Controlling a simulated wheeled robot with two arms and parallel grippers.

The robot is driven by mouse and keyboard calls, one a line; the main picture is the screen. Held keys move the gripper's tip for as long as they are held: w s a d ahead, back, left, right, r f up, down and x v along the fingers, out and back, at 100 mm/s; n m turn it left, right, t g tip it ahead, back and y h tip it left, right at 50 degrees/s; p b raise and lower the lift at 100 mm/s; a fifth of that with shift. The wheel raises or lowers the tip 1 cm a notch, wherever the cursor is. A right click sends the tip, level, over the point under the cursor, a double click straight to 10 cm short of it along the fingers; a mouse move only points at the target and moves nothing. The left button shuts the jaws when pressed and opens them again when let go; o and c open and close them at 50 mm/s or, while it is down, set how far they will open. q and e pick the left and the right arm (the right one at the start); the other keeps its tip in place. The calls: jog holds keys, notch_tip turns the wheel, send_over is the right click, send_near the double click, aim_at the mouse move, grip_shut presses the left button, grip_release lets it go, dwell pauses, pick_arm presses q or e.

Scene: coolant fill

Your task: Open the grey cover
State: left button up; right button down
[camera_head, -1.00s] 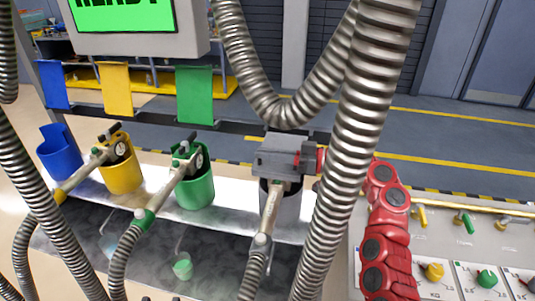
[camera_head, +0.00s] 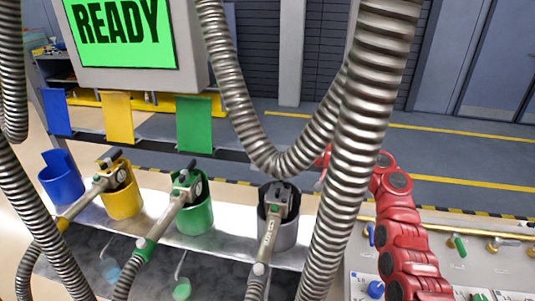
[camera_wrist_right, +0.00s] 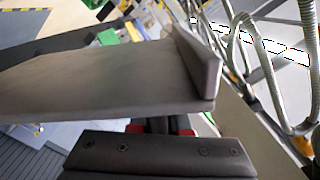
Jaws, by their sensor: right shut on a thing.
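The grey cover (camera_wrist_right: 120,75) fills much of the right wrist view as a flat plate with a raised lip at its right end. My right gripper (camera_wrist_right: 160,128) is shut on it. In the head view the red arm (camera_head: 400,220) reaches up behind a thick hose, which hides the cover and most of the gripper. The grey holder (camera_head: 287,234) stands uncovered below, with a nozzle (camera_head: 268,236) in its mouth. My left gripper is not in view.
Blue, yellow and green (camera_head: 195,125) covers stand raised above their holders at the left. Thick metal hoses (camera_head: 355,130) hang in front, close to the red arm. A panel with knobs (camera_head: 485,255) is at the right. The screen (camera_head: 125,30) reads READY.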

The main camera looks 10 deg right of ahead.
jog(key=shift+w+r, duration=0.2)
jog(key=shift+w, duration=0.05)
jog(key=c, duration=0.9)
grip_release()
jog(key=shift+d, duration=0.1)
jog(key=b+v, duration=0.5)
jog(key=v, duration=1.2)
jog(key=shift+s+d, duration=0.1)
jog(key=shift+d, duration=0.05)
